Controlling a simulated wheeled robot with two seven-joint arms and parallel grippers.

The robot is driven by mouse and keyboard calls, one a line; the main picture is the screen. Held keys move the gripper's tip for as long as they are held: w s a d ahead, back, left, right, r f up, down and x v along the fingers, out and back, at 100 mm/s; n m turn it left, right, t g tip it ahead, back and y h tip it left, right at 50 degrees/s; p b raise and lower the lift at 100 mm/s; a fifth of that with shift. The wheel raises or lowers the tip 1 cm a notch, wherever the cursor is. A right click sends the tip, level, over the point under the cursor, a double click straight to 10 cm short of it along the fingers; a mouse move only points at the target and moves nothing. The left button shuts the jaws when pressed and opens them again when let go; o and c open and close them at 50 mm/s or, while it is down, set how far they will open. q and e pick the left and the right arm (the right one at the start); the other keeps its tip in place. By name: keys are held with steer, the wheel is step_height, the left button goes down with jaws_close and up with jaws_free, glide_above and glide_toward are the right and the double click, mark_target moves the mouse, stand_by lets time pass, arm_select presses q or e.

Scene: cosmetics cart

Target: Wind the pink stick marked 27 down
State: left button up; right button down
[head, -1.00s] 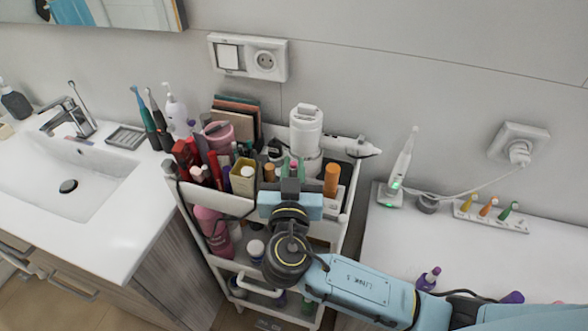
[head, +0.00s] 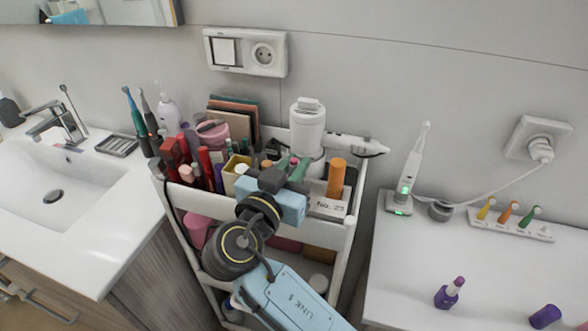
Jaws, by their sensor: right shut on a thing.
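My right gripper (head: 291,167) reaches into the top tray of the white cart (head: 335,233). Its greenish fingers are shut on a small stick, and a pink tip (head: 293,161) shows between them. The stick's lower part is hidden by my gripper, and I cannot read a 27 on it. A label reading No. 23 (head: 328,207) shows on the tray just right of the gripper. My left gripper is not in view.
An orange tube (head: 336,178) and a white cylinder (head: 307,128) stand close to the gripper. Red and other cosmetics (head: 206,166) crowd the tray's left side. A purple stick (head: 447,295) and a purple cap (head: 545,316) stand on the right counter (head: 480,260), which has free room.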

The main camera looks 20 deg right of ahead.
steer(key=c, duration=1.4)
jaws_free()
steer(key=shift+s+a, duration=0.1)
steer(key=b+v, duration=0.1)
steer(key=v, duration=0.6)
steer(key=shift+s+a, duration=0.1)
